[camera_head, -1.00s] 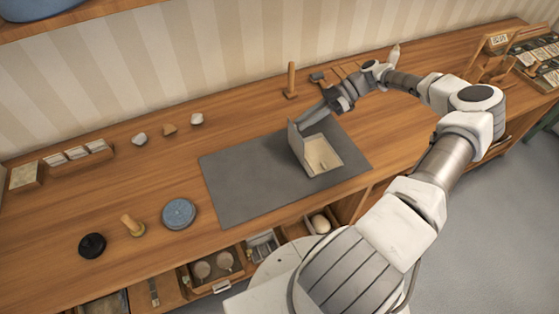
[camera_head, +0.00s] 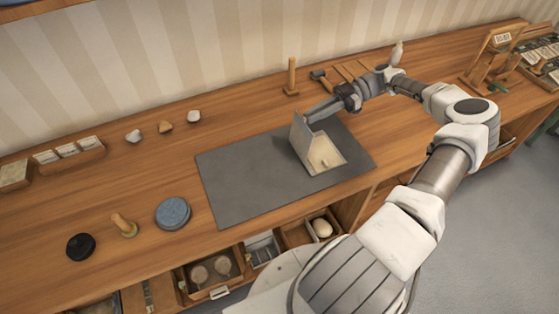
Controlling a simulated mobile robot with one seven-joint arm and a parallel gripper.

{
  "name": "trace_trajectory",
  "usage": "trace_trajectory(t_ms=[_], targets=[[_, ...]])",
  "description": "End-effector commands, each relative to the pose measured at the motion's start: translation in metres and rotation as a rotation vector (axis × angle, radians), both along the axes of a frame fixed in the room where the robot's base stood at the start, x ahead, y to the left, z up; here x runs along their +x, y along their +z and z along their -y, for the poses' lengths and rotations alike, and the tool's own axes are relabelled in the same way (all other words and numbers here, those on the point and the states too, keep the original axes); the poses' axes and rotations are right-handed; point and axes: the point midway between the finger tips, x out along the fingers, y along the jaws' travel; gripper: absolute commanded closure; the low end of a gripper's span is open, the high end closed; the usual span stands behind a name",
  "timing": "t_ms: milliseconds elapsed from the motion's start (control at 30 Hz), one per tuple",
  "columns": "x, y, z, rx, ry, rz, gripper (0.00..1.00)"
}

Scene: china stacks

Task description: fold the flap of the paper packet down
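The paper packet (camera_head: 327,150) lies open on the grey mat (camera_head: 236,182), near the mat's right end. Its pale inside faces up, with a small light thing on it. The packet's flap (camera_head: 302,140) stands up along the left side, leaning a little over the inside. My gripper (camera_head: 309,116) is at the upper part of the flap, on its far side. The fingertips are partly hidden behind the flap, so I cannot tell whether they touch it or whether they are open or shut.
A blue round lidded tin (camera_head: 173,213), a wooden-handled stamp (camera_head: 124,225) and a black disc (camera_head: 81,246) stand at the front left. Several small stones (camera_head: 165,127) lie behind the mat. A wooden peg (camera_head: 291,77) stands upright at the back. Open drawers (camera_head: 213,271) jut out below the front edge.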

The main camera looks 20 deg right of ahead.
Motion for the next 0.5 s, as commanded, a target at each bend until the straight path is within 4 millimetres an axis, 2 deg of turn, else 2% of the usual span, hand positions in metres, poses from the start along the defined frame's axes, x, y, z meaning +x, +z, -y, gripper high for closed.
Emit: trace_trajectory(t_ms=[500], targets=[[0.0006,-0.0047,0.0041,0.029,-0.002,0.0,0.89]])
